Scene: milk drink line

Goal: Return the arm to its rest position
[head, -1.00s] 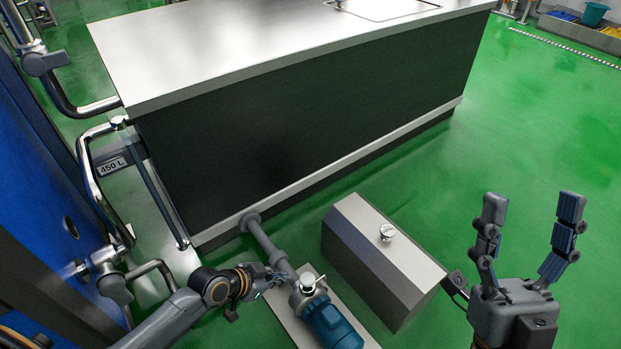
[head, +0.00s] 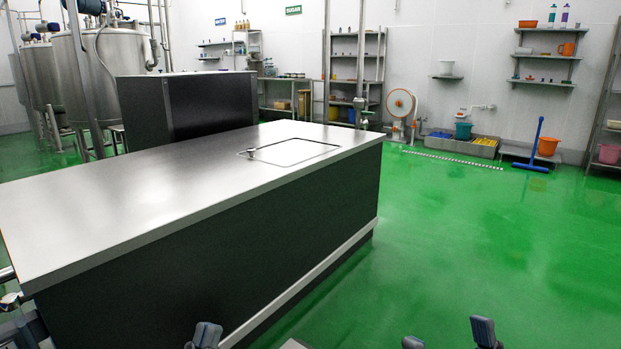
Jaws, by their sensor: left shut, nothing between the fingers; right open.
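My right gripper (head: 448,338) shows at the bottom edge, right of centre. Only its two fingertips are in view, spread apart with nothing between them. My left gripper (head: 204,336) shows at the bottom edge, left of centre, in front of the counter's dark side. Only its dark grey tips are in view, shut and holding nothing. The rest of both arms is out of view below the frame.
A long steel-topped counter (head: 150,190) with a hatch (head: 290,152) fills the left and middle. Open green floor (head: 470,240) lies to its right. Steel tanks (head: 90,75) stand behind at left. A blue squeegee (head: 535,150) and orange bucket (head: 548,146) are by the back wall.

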